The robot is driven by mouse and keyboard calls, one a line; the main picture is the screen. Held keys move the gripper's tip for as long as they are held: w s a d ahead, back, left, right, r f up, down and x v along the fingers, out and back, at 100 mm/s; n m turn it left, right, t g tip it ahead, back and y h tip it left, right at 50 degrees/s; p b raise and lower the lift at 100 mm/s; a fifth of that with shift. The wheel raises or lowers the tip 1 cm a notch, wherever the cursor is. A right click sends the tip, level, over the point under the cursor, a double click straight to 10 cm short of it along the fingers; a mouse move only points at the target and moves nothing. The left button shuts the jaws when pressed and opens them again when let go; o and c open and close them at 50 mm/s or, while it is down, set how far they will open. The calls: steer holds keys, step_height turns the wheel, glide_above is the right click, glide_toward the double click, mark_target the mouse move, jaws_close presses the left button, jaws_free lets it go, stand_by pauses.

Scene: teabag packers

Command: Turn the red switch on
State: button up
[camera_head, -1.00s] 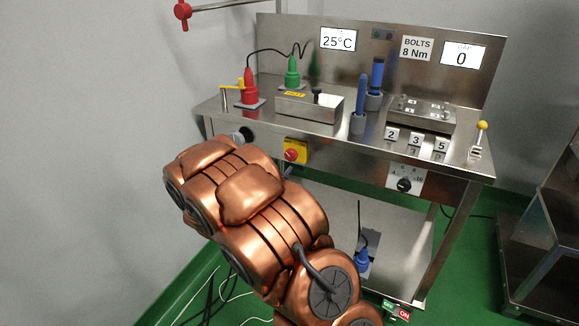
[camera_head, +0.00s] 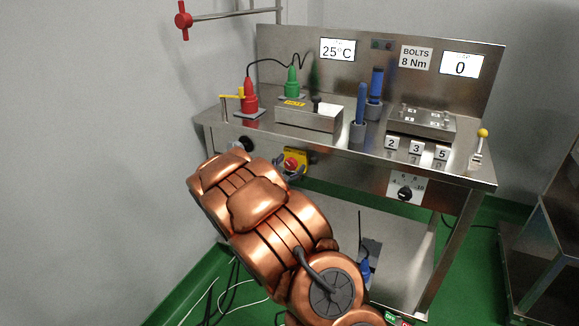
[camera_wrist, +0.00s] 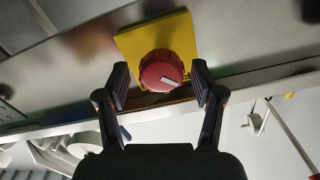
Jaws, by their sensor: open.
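The red switch (camera_head: 290,165) is a round red knob on a yellow plate (camera_head: 303,154), on the front edge of the steel workbench. In the wrist view the red switch (camera_wrist: 161,71) shows a pale bar mark on its face, and the yellow plate (camera_wrist: 177,32) lies behind it. My gripper (camera_wrist: 160,88) is open, with one finger on each side of the knob. A small gap shows between each finger and the knob, so neither seems to touch it. In the head view my copper arm hides most of the gripper.
The workbench (camera_head: 345,165) carries a red plug (camera_head: 249,97), a green plug (camera_head: 291,82), blue-handled tools (camera_head: 361,103) and a yellow-tipped lever (camera_head: 481,140). A black dial (camera_head: 404,193) sits on its front, right of the switch. A red valve handle (camera_head: 183,20) hangs at upper left.

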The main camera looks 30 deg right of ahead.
stand_by(0.3)
steer(key=c, duration=1.1)
steer(key=shift+c, duration=0.2)
